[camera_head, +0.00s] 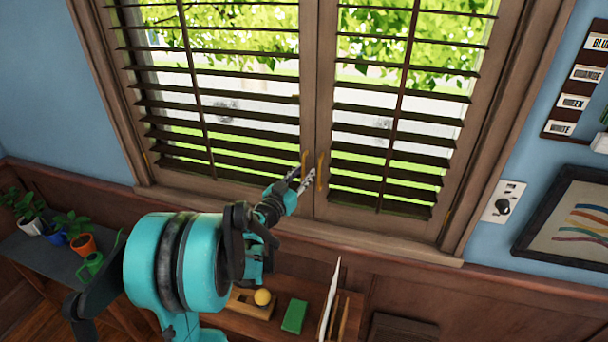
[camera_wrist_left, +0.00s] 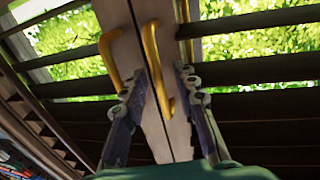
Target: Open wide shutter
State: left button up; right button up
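The wide shutter has two slatted wooden panels, a left one (camera_head: 220,100) and a right one (camera_head: 400,110), meeting at a middle seam with no visible gap. A brass handle (camera_head: 304,162) is on the left panel and another handle (camera_head: 320,171) on the right panel. My left gripper (camera_head: 301,178) is at the handles, its fingers apart. In the left wrist view my left gripper (camera_wrist_left: 163,90) straddles one handle (camera_wrist_left: 153,62), with the other handle (camera_wrist_left: 108,55) outside the fingers. No firm grip on the handle shows. My right gripper is out of view.
Below the window, a low shelf holds a yellow ball (camera_head: 262,297) and a green block (camera_head: 294,316). Potted plants (camera_head: 82,243) stand on a dark shelf at the left. A switch plate (camera_head: 503,202) and a framed picture (camera_head: 572,222) are on the right wall.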

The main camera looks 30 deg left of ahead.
pick_arm(q)
jog(key=shift+w, duration=0.15)
jog(key=c, duration=0.6)
grip_shut()
